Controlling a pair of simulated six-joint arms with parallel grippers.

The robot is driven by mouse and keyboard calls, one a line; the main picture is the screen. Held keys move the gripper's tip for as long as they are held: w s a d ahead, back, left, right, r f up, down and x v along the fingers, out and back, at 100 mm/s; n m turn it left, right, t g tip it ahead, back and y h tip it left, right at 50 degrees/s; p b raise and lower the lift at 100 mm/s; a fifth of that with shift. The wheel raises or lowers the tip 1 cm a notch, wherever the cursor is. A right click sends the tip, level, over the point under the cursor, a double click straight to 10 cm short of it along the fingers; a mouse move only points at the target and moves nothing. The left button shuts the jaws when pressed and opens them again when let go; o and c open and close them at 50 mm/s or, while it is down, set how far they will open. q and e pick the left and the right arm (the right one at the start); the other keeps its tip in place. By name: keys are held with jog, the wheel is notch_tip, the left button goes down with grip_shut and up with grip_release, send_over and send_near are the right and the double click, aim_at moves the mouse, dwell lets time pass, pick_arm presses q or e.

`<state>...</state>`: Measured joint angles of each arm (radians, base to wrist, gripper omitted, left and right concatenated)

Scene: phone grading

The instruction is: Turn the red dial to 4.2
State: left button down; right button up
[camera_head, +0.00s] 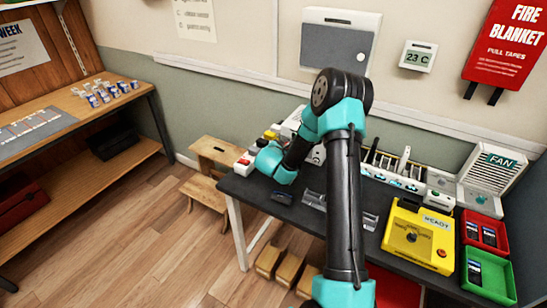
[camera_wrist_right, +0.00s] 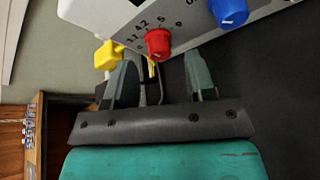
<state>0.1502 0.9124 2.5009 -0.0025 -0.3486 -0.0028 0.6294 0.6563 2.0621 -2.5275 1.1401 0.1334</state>
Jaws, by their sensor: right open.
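In the right wrist view, the red dial (camera_wrist_right: 158,43) sits on a white panel with printed marks around it, 4.2 among them. Its pointer is too small to read. A blue dial (camera_wrist_right: 230,12) is to its right and a yellow knob (camera_wrist_right: 107,55) to its left. My right gripper (camera_wrist_right: 162,62) is open, its two fingers apart, with the red dial beyond the gap between them. I cannot tell whether they touch it. In the head view my right arm reaches over the dark table (camera_head: 298,212), and its wrist hides much of the panel area. My left gripper is not in view.
A yellow box (camera_head: 414,235) stands on the right of the table, beside a red tray (camera_head: 484,234) and a green tray (camera_head: 487,273). A fan unit (camera_head: 489,172) is behind them. A wooden stool (camera_head: 211,172) stands left of the table.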

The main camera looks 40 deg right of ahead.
jog(key=v, duration=1.5)
